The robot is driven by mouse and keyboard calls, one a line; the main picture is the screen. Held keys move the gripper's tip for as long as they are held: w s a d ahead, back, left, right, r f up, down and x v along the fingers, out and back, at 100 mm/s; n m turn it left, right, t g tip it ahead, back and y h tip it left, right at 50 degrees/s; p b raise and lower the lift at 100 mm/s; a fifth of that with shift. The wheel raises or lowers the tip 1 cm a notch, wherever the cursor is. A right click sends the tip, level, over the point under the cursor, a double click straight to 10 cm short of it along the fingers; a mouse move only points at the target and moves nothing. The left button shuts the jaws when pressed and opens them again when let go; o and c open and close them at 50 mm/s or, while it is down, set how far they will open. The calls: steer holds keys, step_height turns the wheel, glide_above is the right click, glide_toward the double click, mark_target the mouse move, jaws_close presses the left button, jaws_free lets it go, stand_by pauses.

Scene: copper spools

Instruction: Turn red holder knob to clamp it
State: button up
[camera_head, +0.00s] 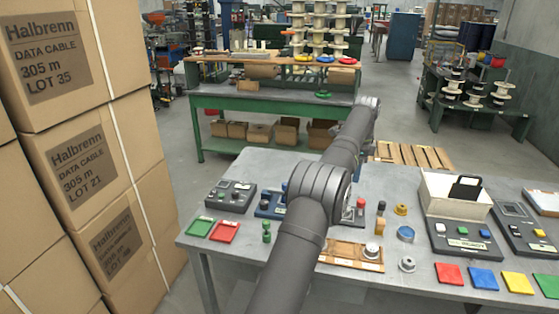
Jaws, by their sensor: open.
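A small red part (361,203) on a dark base stands on the grey worktable, just right of my arm. It may be the red holder. My arm hides its left side, and I cannot make out a knob or its position. A blue device (264,204) sits left of the arm, also partly covered. My dark arm rises from the bottom of the picture across the table and away to the upper right. My gripper does not show.
A wooden tray (340,250), a blue ring (405,233) and a metal ring (407,265) lie right of my arm. A white bin (450,205) and a button panel (463,243) stand farther right. Cardboard boxes (75,165) stack high at left. Coloured tiles line the front right.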

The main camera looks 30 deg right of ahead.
steer(key=n+h, duration=0.1)
steer(key=n, duration=0.1)
steer(key=n+h, duration=0.3)
steer(key=n, duration=0.4)
glide_toward(361, 201)
steer(key=x, duration=0.8)
steer(key=shift+d+f, duration=0.15)
steer(key=shift+f, duration=0.2)
steer(key=shift+h, duration=0.3)
steer(key=c, duration=1)
